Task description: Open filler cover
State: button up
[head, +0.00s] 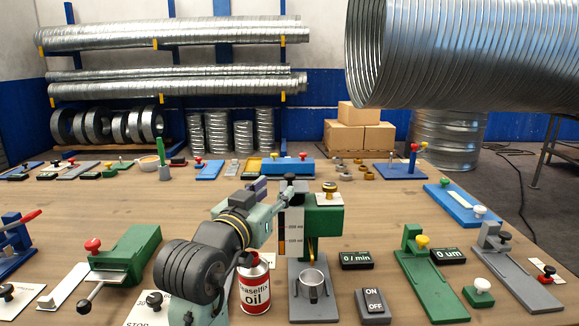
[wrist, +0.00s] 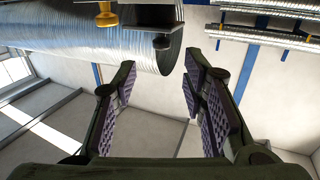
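A green oil dispenser (head: 323,222) stands on the bench at centre, with a clear level gauge (head: 291,235) on its left side. A dark cover with a black knob (head: 289,178) sits on top of the gauge and looks closed; I take it for the filler cover. In the wrist view a dark block with a knob (wrist: 161,42), likely this cover, hangs at the top edge. My gripper (wrist: 160,68) is open and empty, its padded fingers wide apart. In the head view my gripper (head: 262,191) is just left of the cover, apparently apart from it and partly hidden by my arm.
A brass knob (head: 330,187) on a white plate tops the dispenser, right of the cover. A red-and-white oil can (head: 254,290) stands below my wrist. A metal cup (head: 312,283) is under the spout. A large spiral duct (head: 450,55) hangs at upper right.

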aim_at(287, 177)
jog(key=p+x, duration=0.3)
jog(key=x, duration=0.7)
jog(key=shift+a, duration=0.15)
jog(key=shift+c, duration=0.5)
grip_shut()
jog(key=shift+a, duration=0.1)
